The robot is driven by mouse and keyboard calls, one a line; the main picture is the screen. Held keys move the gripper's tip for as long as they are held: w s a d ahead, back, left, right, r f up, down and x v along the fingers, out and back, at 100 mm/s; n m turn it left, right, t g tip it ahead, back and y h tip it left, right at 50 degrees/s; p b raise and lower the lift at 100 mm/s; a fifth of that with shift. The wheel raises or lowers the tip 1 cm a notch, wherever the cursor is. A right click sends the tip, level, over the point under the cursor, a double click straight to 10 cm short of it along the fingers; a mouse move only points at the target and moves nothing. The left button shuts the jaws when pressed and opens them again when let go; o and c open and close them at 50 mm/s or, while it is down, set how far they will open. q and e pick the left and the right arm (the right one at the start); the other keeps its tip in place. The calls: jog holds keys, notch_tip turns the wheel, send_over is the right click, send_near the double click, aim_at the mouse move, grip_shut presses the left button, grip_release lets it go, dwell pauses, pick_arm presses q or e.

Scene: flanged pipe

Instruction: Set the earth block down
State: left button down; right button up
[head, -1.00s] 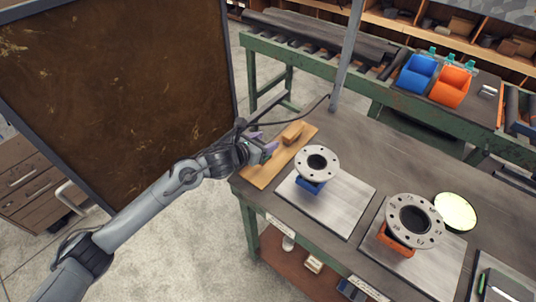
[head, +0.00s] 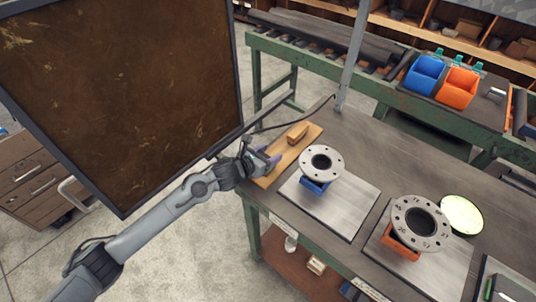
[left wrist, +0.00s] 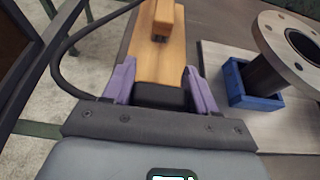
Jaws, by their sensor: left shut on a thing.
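My left gripper (head: 266,163) has purple fingers and is over the near end of the wooden board (head: 284,157) at the table's left edge. In the left wrist view its fingers (left wrist: 160,88) are shut on a dark block (left wrist: 160,96), which I take to be the earth block. The block is at the board's near end; whether it touches the board I cannot tell. In the head view the gripper hides it. A black cable (left wrist: 58,62) loops around the gripper's left side. My right gripper is not in view.
A wooden piece (head: 298,133) lies on the board ahead of the gripper. A flanged pipe (head: 321,162) on a blue support stands just right; another flange (head: 421,222) sits on an orange support. A dark screen (head: 120,90) stands left.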

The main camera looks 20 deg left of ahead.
pick_arm(q)
jog(key=c, duration=0.8)
grip_release()
jog(key=shift+f, duration=0.2)
jog(key=o, duration=0.5)
jog(key=shift+r, duration=0.1)
jog(key=shift+r, duration=0.1)
